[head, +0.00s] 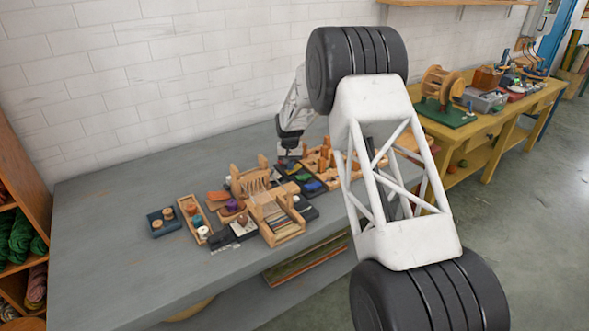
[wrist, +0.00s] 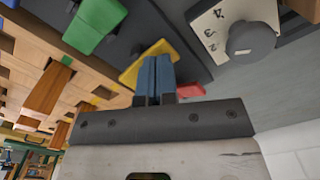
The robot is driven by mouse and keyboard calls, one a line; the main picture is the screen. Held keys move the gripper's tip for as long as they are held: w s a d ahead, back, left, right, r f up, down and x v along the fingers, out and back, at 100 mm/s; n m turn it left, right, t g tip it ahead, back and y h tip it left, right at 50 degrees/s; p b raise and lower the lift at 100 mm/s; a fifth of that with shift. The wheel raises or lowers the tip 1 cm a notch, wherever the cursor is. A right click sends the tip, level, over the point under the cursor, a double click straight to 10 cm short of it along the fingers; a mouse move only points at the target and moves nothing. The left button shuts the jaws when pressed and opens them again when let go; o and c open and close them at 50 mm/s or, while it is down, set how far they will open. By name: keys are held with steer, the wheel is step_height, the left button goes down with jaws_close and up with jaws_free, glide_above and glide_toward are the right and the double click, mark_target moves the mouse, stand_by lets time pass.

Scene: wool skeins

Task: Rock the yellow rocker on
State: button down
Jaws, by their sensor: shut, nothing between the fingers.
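The yellow rocker (wrist: 133,70) is on a dark panel (wrist: 150,20) in the wrist view, partly hidden behind my fingertips. My gripper (wrist: 155,60) is shut and empty, its blue fingers together over the rocker's right part. I cannot tell whether they touch it or which way the rocker is tilted. A green rocker (wrist: 95,25) lies up and left on the same panel. A red piece (wrist: 191,90) shows just right of the fingers. In the head view my gripper (head: 290,156) is low over the far end of the panel; the yellow rocker is too small there to make out surely.
A pale plate with a grey knob (wrist: 250,40) and numbers stands right of the panel. On the grey table (head: 120,240), wooden looms and trays crowd around; the table's left part is clear.

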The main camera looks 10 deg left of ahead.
steer(key=shift+r, duration=3.35)
steer(key=s+d+r+m+t, duration=0.1)
steer(key=s+d+r+m, duration=0.1)
steer(key=s+d+r, duration=2.4)
steer(key=s+d+r+t, duration=0.1)
steer(key=s+d, duration=0.4)
steer(key=s, duration=0.4)
steer(key=s+d+r, duration=0.1)
steer(key=s+d, duration=0.4)
steer(key=s, duration=0.5)
steer(key=s+d+f, duration=0.2)
steer(key=s, duration=0.7)
steer(key=s+d+f+m, duration=0.1)
steer(key=s+d+f, duration=0.2)
steer(key=s, duration=0.6)
steer(key=shift+s+d+t, duration=0.3)
steer(key=shift+s+d, duration=0.05)
